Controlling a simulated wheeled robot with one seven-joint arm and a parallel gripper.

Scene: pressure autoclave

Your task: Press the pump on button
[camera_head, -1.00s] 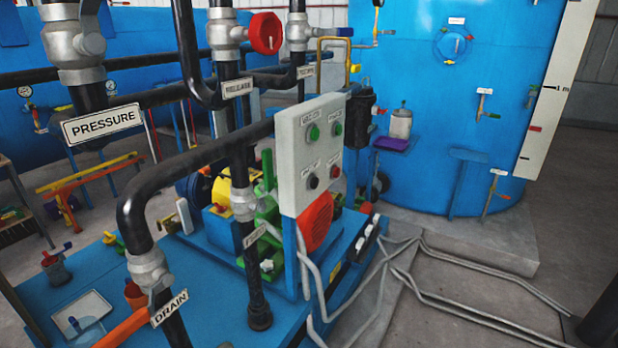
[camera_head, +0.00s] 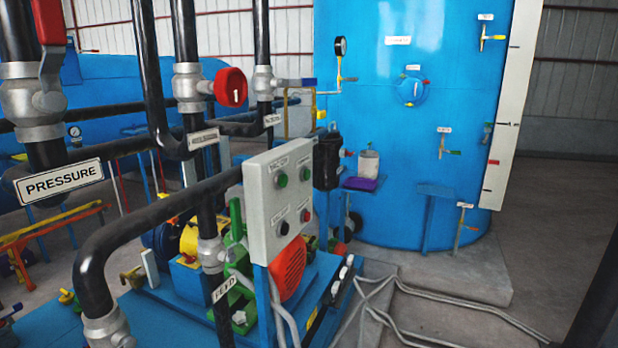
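A light grey control box (camera_head: 277,203) stands on a blue post in the middle of the picture, tilted toward the right. Its face carries two green buttons in the upper row, a left green button (camera_head: 282,180) and a right green button (camera_head: 306,174). Below them are a black button (camera_head: 284,228) and a red button (camera_head: 305,215). Small labels sit by the buttons, too small to read. My gripper is not in view.
Black pipes with valves surround the box on the left, including a red-handled valve (camera_head: 231,87) and a pipe labelled PRESSURE (camera_head: 60,182). A blue tank (camera_head: 380,120) stands behind. Grey conduits (camera_head: 455,318) cross the floor at right. Floor beyond them is clear.

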